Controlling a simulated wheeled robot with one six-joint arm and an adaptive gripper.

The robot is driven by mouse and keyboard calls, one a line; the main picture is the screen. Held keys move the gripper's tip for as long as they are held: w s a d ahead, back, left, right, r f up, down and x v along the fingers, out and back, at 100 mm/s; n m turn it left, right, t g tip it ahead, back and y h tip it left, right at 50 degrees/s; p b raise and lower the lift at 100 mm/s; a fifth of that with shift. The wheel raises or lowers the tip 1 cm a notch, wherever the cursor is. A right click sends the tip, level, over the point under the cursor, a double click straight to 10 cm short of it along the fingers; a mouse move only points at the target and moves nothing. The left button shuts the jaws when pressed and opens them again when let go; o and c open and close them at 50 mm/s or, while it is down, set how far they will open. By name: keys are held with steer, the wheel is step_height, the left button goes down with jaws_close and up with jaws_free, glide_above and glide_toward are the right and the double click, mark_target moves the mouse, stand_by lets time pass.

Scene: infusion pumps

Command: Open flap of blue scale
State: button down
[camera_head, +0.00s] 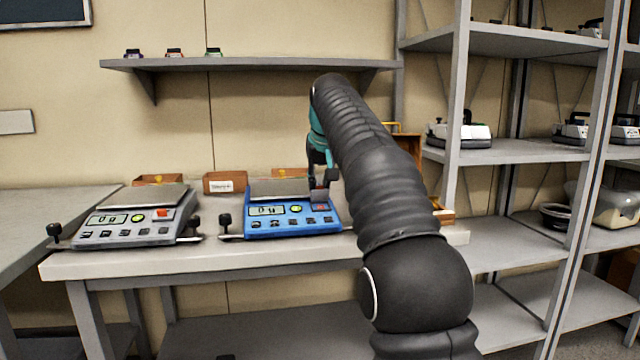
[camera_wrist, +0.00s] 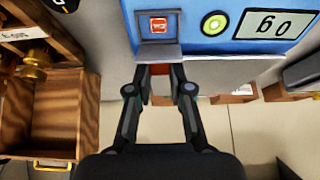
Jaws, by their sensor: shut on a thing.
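The blue scale (camera_head: 290,217) stands on the table, with a lit display, a yellow-green round button and a red button (camera_wrist: 158,25) at its right end. A grey flap (camera_head: 319,195) is at that red button. In the wrist view the flap (camera_wrist: 159,52) shows as a grey plate below the red button, which is in plain sight there. My gripper (camera_wrist: 159,70) has its fingertips at the flap's edge, shut on it. In the head view my gripper (camera_head: 322,178) is above the scale's right end, partly hidden by my arm.
A grey scale (camera_head: 135,220) stands to the left on the same table. Small wooden boxes (camera_head: 225,182) line the back, and an open wooden box (camera_wrist: 42,115) lies close beside my gripper. A wall shelf (camera_head: 250,65) hangs above. Metal racks (camera_head: 520,150) stand at the right.

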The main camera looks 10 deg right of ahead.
steer(key=shift+w+g, duration=0.3)
steer(key=shift+g, duration=0.4)
stand_by(0.4)
stand_by(0.3)
steer(key=c, duration=1)
jaws_free()
steer(key=shift+c, duration=0.2)
steer(key=shift+s, duration=0.15)
steer(key=shift+s+t, duration=0.3)
steer(key=shift+t, duration=0.6)
